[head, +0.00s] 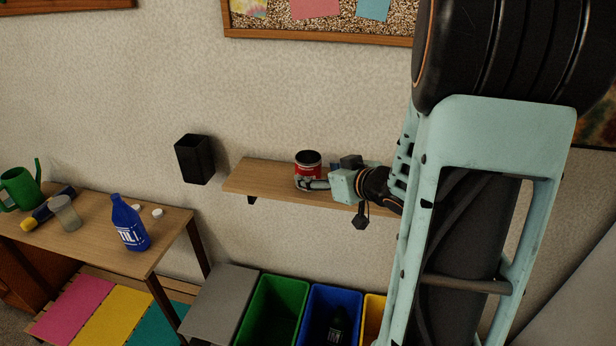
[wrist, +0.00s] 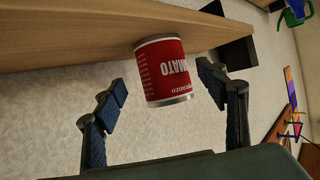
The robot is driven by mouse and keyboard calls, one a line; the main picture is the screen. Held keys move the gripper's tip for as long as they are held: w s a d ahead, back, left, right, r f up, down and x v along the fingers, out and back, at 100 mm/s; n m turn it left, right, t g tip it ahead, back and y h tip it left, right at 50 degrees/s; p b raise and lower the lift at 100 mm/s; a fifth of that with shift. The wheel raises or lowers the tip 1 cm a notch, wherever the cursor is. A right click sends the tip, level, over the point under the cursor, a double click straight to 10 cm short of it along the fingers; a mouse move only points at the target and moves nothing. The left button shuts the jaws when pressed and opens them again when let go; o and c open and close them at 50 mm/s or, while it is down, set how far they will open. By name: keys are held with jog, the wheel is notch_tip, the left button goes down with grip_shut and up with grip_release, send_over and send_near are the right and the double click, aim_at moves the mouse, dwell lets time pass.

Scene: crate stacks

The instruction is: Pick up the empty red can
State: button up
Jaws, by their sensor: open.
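The red can (head: 308,170) stands upright on the wall shelf (head: 248,180); its dark open top shows in the head view. In the wrist view the can (wrist: 164,70) shows a red label with white lettering, upside down, and silver rims. My gripper (head: 314,184) is at the can, low on its front side. In the wrist view my gripper (wrist: 160,78) has its two fingers spread, one on each side of the can, with a visible gap on both sides. Whether the can is empty inside cannot be told.
A black wall holder (head: 194,159) hangs left of the shelf. A table (head: 90,240) at left holds a blue bottle (head: 129,223), a green watering can (head: 21,188) and a clear cup (head: 65,213). Green (head: 273,308), blue and yellow bins stand below the shelf.

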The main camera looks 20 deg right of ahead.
aim_at(309, 174)
jog(key=b+x, duration=0.1)
jog(key=x, duration=0.4)
jog(key=shift+w+a+f+b, duration=0.1)
jog(key=shift+a+f+b, duration=0.1)
jog(key=shift+f+b, duration=0.15)
jog(key=shift+r, duration=0.15)
jog(key=c, duration=1.2)
